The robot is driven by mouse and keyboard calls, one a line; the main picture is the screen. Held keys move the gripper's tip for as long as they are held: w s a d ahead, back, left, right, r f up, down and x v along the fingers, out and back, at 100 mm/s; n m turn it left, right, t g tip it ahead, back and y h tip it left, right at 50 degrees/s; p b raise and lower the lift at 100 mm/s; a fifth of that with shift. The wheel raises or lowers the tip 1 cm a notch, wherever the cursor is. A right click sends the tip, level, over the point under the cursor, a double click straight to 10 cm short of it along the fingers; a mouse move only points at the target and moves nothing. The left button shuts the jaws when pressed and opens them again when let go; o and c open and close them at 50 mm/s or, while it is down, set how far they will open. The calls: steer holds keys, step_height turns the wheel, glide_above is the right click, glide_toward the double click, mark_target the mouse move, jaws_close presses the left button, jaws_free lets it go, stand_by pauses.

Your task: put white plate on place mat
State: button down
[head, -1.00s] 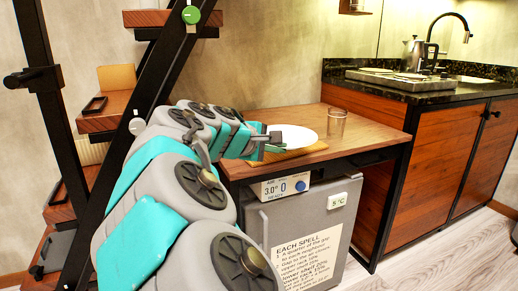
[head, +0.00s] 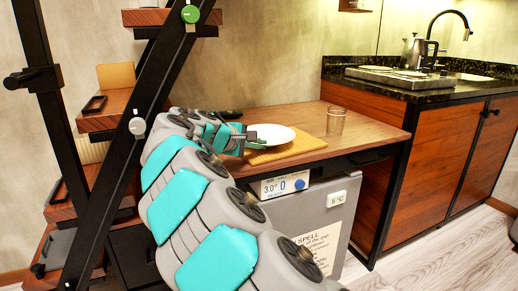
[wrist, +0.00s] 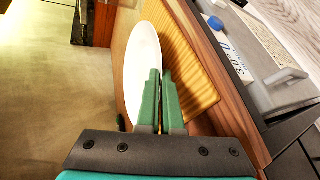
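The white plate (head: 272,136) is at the left part of the wooden table, overlapping the back left of the tan place mat (head: 300,148). My gripper (head: 250,137) is at the plate's left edge, its fingers close together on the rim. In the wrist view, the green fingers (wrist: 163,100) stand over the near part of the plate (wrist: 141,62), with the ribbed mat (wrist: 190,70) to the right. I cannot tell whether the plate touches the mat or is slightly above it.
A clear glass (head: 336,121) stands right of the mat on the table (head: 365,128). A dark item (head: 230,114) lies at the back left. Black stair frames rise at left; the counter is at right.

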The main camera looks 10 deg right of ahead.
steer(key=shift+f, duration=0.6)
steer(key=shift+f, duration=0.15)
steer(key=shift+f, duration=0.55)
steer(key=c, duration=1.4)
jaws_free()
steer(key=shift+o, duration=0.2)
steer(key=shift+r, duration=0.25)
steer(key=shift+s+a+r, duration=0.2)
steer(key=shift+r, duration=0.05)
steer(key=v, duration=1.1)
steer(key=shift+r, duration=0.4)
